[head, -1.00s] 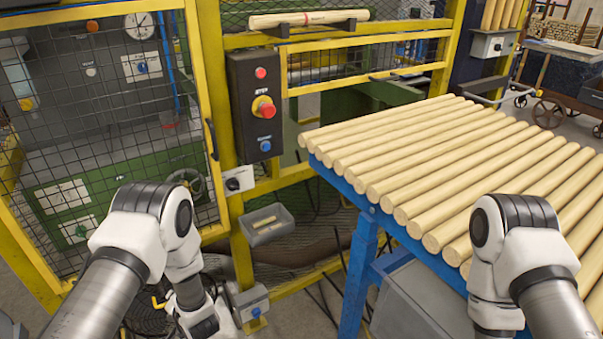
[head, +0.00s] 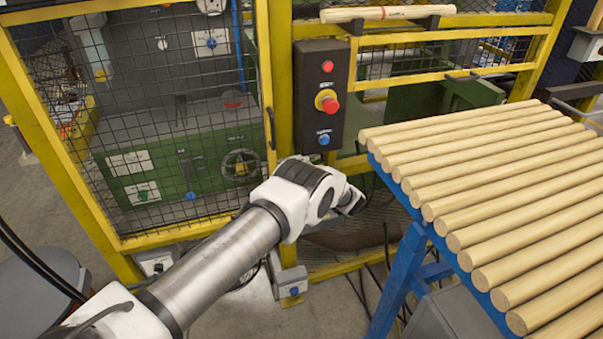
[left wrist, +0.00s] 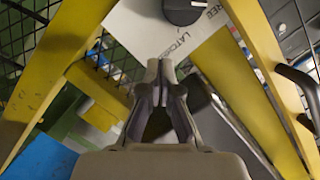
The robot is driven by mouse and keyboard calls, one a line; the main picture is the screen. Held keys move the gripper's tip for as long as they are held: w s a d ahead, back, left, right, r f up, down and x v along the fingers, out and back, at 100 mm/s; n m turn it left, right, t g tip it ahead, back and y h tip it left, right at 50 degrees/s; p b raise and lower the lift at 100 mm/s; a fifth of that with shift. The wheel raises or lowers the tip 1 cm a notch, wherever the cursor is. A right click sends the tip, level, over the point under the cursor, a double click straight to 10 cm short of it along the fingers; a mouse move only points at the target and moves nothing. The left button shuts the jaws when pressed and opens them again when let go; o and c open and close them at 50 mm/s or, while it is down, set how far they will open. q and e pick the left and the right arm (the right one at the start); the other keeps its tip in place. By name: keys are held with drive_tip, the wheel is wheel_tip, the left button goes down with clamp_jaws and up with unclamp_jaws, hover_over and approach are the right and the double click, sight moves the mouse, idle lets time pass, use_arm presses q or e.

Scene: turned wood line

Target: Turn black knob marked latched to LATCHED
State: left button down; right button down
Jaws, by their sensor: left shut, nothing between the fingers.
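The black knob (left wrist: 184,9) sits at the top of the left wrist view, partly cut off by the frame edge. It is on a white plate (left wrist: 150,30) with lettering that reads LATCHED below the knob and FREE to its right. A small pale mark shows on the knob; its pointing direction is hard to tell. My left gripper (left wrist: 160,66) is shut and empty, its fingertips below the knob in that picture and apart from it. In the head view my left arm covers the plate and knob. My right gripper is out of view.
Yellow fence posts (head: 281,80) and a mesh door with a dark handle (left wrist: 298,85) surround the plate. A black control box (head: 320,95) with a red stop button is above my arm. A blue rack (head: 405,200) of wooden rods stands to the right.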

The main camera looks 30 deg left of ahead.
use_arm(q)
drive_tip(key=s+a+f+p, duration=0.2)
drive_tip(key=shift+a+f, duration=0.3)
drive_tip(key=shift+f, duration=0.1)
drive_tip(key=shift+s, duration=0.1)
